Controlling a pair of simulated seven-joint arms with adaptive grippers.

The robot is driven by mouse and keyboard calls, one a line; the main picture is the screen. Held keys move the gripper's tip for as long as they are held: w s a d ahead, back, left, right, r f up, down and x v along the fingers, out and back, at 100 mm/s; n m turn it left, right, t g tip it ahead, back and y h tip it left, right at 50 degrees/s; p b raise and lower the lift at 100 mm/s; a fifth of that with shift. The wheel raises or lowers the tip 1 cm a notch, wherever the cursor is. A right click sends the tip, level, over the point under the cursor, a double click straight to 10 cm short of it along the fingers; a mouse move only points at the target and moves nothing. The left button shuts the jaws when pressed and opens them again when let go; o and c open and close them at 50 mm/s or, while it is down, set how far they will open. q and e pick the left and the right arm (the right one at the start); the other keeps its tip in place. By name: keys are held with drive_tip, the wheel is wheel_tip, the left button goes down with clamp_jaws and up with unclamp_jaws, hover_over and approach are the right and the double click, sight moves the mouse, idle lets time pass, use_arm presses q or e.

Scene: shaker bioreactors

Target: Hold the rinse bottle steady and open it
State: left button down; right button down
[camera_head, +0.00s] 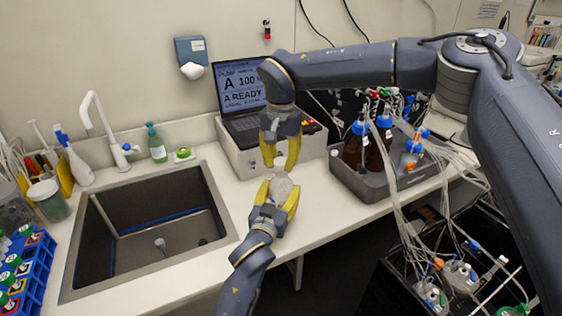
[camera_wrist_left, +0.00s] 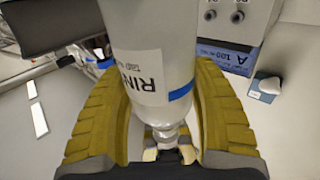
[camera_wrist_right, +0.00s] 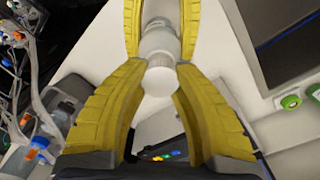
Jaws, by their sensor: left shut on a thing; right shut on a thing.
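The rinse bottle (camera_wrist_left: 150,75) is pale, with a printed label and a blue band. It sits between the yellow fingers of my left gripper (camera_head: 278,187), which is shut on its body above the counter's front edge. In the right wrist view its white round cap (camera_wrist_right: 160,82) lies between the fingers of my right gripper (camera_head: 281,157), which is shut on it. The cap and neck look in line with the bottle; I cannot tell whether the cap is loose. In the head view the fingers hide most of the bottle.
A sink (camera_head: 155,230) lies to the left of the grippers. A grey device with a screen (camera_head: 238,88) stands behind them. A grey tray (camera_head: 385,183) with brown bottles and tubing stands to the right. Some bare counter (camera_head: 325,205) lies between the grippers and the tray.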

sight(281, 161)
drive_tip(key=shift+r, duration=2)
use_arm(q)
drive_tip(key=shift+c, duration=1.3)
unclamp_jaws()
